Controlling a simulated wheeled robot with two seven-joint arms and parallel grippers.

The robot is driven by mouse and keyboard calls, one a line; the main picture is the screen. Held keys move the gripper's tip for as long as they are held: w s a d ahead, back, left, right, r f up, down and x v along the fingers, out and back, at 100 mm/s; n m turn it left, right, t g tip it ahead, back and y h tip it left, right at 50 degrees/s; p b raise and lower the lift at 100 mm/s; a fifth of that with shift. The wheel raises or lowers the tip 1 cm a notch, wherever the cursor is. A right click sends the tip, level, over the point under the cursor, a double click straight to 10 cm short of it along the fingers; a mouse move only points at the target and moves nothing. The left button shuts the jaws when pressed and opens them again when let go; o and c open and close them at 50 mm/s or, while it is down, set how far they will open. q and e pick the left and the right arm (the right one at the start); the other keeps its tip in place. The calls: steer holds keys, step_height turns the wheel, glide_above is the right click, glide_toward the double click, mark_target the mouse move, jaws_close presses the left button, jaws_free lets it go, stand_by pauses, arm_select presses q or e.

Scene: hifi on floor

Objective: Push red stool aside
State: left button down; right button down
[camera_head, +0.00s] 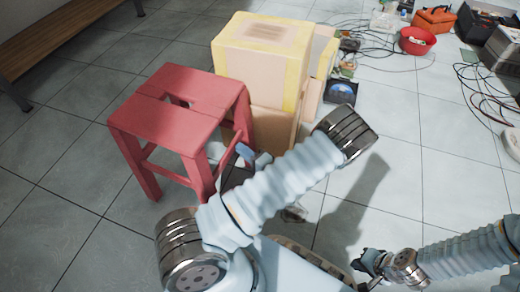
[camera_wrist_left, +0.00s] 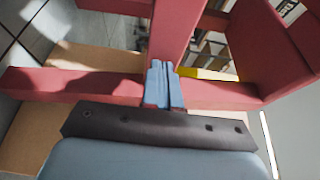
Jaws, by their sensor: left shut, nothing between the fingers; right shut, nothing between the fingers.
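The red stool (camera_head: 178,105) stands upright on the tiled floor, left of the stacked boxes. My left gripper (camera_head: 247,153) is low at the stool's right side, by its near right leg and rail, with its arm reaching over from the lower middle. In the left wrist view the shut, empty blue fingers (camera_wrist_left: 165,85) lie in front of a red stool rail (camera_wrist_left: 70,84) and an upright red leg (camera_wrist_left: 176,30). Whether they touch cannot be told. My right gripper (camera_head: 366,264) is shut and empty at the lower right, away from the stool.
Cardboard boxes with yellow edges (camera_head: 262,62) stand close behind and right of the stool. A wooden bench (camera_head: 50,35) is at the upper left. A red bowl (camera_head: 417,41), an orange toolbox (camera_head: 434,20) and cables lie at the upper right. Floor left of the stool is clear.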

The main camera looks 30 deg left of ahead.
arm_select(q)
steer(key=shift+s+a, duration=0.2)
steer(key=d, duration=1.3)
steer(key=shift+w, duration=0.25)
arm_select(e)
steer(key=shift+s+d, duration=0.2)
steer(key=shift+d, duration=0.25)
arm_select(q)
steer(key=shift+s, duration=0.1)
